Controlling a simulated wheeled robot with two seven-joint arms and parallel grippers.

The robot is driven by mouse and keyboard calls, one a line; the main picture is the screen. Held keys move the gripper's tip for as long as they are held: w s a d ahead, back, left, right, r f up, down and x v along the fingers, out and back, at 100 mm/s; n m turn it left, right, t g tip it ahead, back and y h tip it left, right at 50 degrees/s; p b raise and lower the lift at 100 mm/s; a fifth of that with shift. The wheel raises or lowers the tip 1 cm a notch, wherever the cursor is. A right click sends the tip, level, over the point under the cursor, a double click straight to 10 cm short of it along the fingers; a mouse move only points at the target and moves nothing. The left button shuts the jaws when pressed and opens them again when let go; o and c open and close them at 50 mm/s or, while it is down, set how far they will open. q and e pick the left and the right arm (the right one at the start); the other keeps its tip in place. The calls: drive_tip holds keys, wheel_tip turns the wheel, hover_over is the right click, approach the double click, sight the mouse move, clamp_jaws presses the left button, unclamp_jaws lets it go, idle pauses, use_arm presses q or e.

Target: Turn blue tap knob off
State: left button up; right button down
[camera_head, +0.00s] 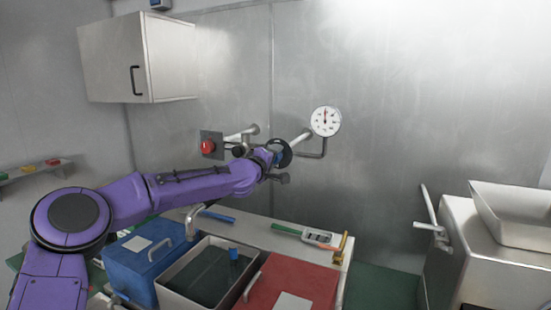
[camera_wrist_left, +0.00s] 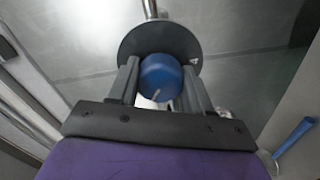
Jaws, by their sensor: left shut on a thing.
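The blue tap knob (camera_wrist_left: 161,73) is a round blue cap with a pale line on its face, pointing to the lower left in the left wrist view. It sits in front of a black disc (camera_wrist_left: 130,45) on a metal pipe. In the head view the black disc (camera_head: 286,149) is on the wall piping, and my left gripper (camera_head: 272,158) is up against it, partly hiding the knob. In the left wrist view my left gripper (camera_wrist_left: 160,85) has its two fingers on either side of the knob, shut on it. My right gripper is in neither view.
A pressure gauge (camera_head: 325,121) is right of the pipe, and a red button (camera_head: 207,146) is left of it. Below are a blue box (camera_head: 140,258), an open metal sink (camera_head: 207,284) and a red box (camera_head: 300,277). A wall cabinet (camera_head: 138,58) hangs upper left.

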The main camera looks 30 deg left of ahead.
use_arm(q)
drive_tip(key=m, duration=0.5)
drive_tip(key=shift+r+m+b, duration=0.25)
drive_tip(key=shift+m+b, duration=0.05)
drive_tip(key=shift+b, duration=0.05)
drive_tip(key=m+b, duration=0.1)
drive_tip(key=m, duration=0.4)
drive_tip(key=shift+r, duration=0.25)
drive_tip(key=o, duration=1)
drive_tip(key=shift+o, duration=0.2)
drive_tip(key=shift+w+f+m, duration=0.1)
drive_tip(key=shift+f+m, duration=0.2)
